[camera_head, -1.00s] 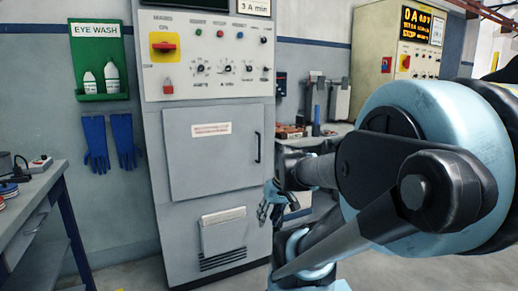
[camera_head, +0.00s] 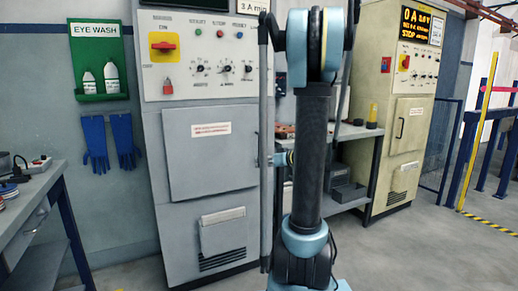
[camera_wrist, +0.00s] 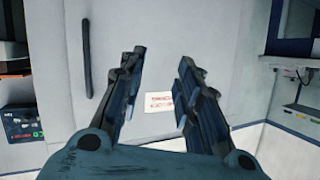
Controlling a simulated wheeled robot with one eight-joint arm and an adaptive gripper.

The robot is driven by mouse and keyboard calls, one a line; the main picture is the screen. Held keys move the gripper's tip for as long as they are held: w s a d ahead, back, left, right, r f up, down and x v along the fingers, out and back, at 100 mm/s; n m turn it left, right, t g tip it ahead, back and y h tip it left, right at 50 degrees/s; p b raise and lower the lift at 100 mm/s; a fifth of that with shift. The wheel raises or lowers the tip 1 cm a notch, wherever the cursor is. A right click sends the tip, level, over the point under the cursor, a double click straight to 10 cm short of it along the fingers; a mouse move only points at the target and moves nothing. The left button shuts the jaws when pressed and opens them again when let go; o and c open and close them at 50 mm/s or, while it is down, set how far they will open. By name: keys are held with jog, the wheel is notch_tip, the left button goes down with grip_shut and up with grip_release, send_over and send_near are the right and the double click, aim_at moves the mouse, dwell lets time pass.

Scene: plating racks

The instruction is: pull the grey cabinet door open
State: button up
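The grey cabinet door (camera_head: 212,160) is closed on the tall grey cabinet, with a small label in its upper part. Its dark vertical bar handle (camera_wrist: 86,54) shows in the wrist view, left of my gripper fingers. My gripper (camera_wrist: 160,62) is open and empty. Its two fingers are spread in front of the door face, with the door label (camera_wrist: 158,102) showing between them. The handle is outside the fingers. In the head view my gripper is mostly hidden by my upright arm.
A workbench (camera_head: 350,197) stands right of the cabinet, with a second, cream cabinet (camera_head: 390,130) beyond it. A blue-legged table (camera_head: 60,170) is at the left. Blue gloves (camera_head: 124,140) and an eye wash shelf (camera_head: 100,97) hang on the wall. Floor at the right is partly clear.

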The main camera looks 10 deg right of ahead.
aim_at(259, 145)
jog(key=w+d+r+t, duration=0.1)
jog(key=w+d+t, duration=0.5)
jog(key=d, duration=0.4)
jog(key=shift+g, duration=0.6)
jog(key=x, duration=1.8)
jog(key=shift+w, duration=0.45)
grip_shut()
